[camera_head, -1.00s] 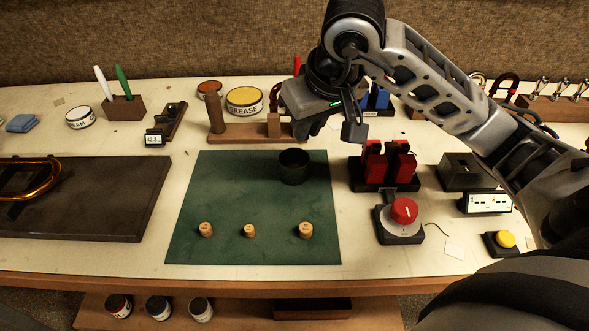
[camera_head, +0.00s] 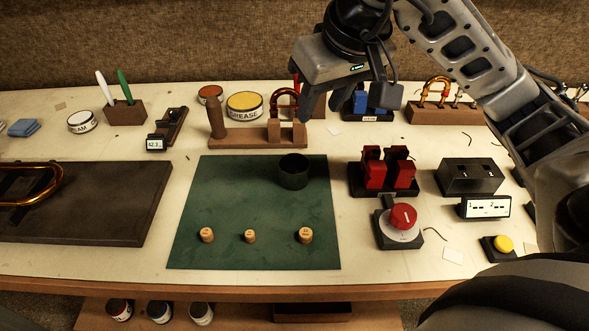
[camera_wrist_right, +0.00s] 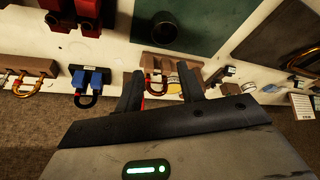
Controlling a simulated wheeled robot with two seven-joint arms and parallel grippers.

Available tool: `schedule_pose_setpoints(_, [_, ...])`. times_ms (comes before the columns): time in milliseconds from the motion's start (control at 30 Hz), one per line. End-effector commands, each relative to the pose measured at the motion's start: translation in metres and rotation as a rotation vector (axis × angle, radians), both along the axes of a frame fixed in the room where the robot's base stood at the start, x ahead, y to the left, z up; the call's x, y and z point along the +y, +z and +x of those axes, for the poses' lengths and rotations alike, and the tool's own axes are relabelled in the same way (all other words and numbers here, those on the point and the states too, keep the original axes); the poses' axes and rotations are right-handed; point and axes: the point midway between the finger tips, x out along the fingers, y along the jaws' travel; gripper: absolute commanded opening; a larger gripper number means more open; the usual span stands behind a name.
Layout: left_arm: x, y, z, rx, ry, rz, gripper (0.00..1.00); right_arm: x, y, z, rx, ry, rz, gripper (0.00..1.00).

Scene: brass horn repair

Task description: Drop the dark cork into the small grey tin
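The small grey tin (camera_head: 293,172) stands upright near the back right of the green mat; its inside looks dark and I cannot make out what it holds. It also shows in the wrist view (camera_wrist_right: 164,28). Three corks stand on the front of the mat: a left one (camera_head: 206,235), a middle one (camera_head: 250,236) and a right one (camera_head: 305,236). All look light tan; I cannot pick out a dark cork. My right gripper (camera_head: 320,108) is raised behind the tin, away from it. Its fingers (camera_wrist_right: 161,72) are apart with nothing seen held. My left gripper is not in view.
The green mat (camera_head: 230,195) has free room in its middle. A wooden stand (camera_head: 250,133) and grease tin (camera_head: 244,105) are behind it. Red blocks in a holder (camera_head: 388,170) and a red-knobbed dial (camera_head: 402,222) stand to the right. A dark slab (camera_head: 100,205) lies left.

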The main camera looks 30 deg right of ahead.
Motion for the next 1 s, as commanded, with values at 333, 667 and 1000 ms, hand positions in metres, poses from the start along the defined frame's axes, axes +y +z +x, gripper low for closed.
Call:
schedule_pose_setpoints(333, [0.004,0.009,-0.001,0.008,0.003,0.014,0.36,0.001,0.065,-0.025,-0.003,0.0,-0.001,0.39])
schedule_pose_setpoints(667, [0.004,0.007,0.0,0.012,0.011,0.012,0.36,0.001,0.074,-0.031,0.001,0.0,0.0,0.39])
schedule_pose_setpoints(1000, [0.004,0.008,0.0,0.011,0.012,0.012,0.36,0.001,0.074,-0.03,0.001,0.0,0.0,0.39])
